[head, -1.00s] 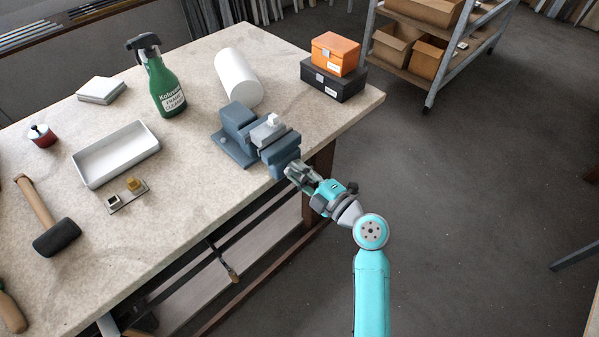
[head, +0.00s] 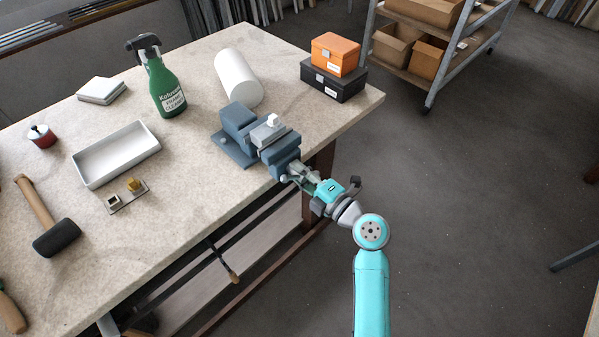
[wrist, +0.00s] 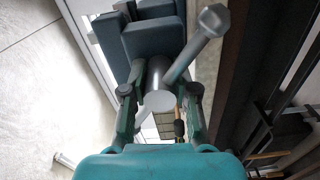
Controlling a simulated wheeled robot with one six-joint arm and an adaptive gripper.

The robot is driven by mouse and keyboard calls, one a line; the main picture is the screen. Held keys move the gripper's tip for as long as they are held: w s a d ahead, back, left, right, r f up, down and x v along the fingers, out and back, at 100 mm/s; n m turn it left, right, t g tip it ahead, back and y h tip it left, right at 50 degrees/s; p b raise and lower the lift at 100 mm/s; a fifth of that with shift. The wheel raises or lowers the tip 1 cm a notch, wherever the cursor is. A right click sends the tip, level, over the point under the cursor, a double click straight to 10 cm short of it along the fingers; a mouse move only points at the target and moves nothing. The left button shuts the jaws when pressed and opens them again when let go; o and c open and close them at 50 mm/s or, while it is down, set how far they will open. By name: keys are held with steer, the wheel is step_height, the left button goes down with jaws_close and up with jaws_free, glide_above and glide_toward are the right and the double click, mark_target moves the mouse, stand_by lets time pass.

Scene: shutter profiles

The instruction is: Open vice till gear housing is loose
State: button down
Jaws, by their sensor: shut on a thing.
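The blue-grey vice (head: 238,118) stands at the front edge of the bench. The gear housing (head: 266,133), a grey block with a white piece on top, sits between its jaws; I cannot tell how tightly. My gripper (head: 292,176) is at the vice's front end, over the bench edge. In the wrist view, my gripper (wrist: 160,98) has a finger on each side of the round grey screw head (wrist: 159,99) and is shut on the vice handle there. The handle bar (wrist: 194,50) slants up right to a knobbed end. The housing is not clearly seen in the wrist view.
A white cylinder (head: 238,78) lies behind the vice. An orange box (head: 335,54) sits on a black box (head: 333,80) to the right. A green spray bottle (head: 165,88) and a white tray (head: 117,155) stand left.

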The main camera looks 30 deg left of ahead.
steer(key=c, duration=0.9)
jaws_free()
steer(key=shift+w+a, duration=0.15)
steer(key=v, duration=1.2)
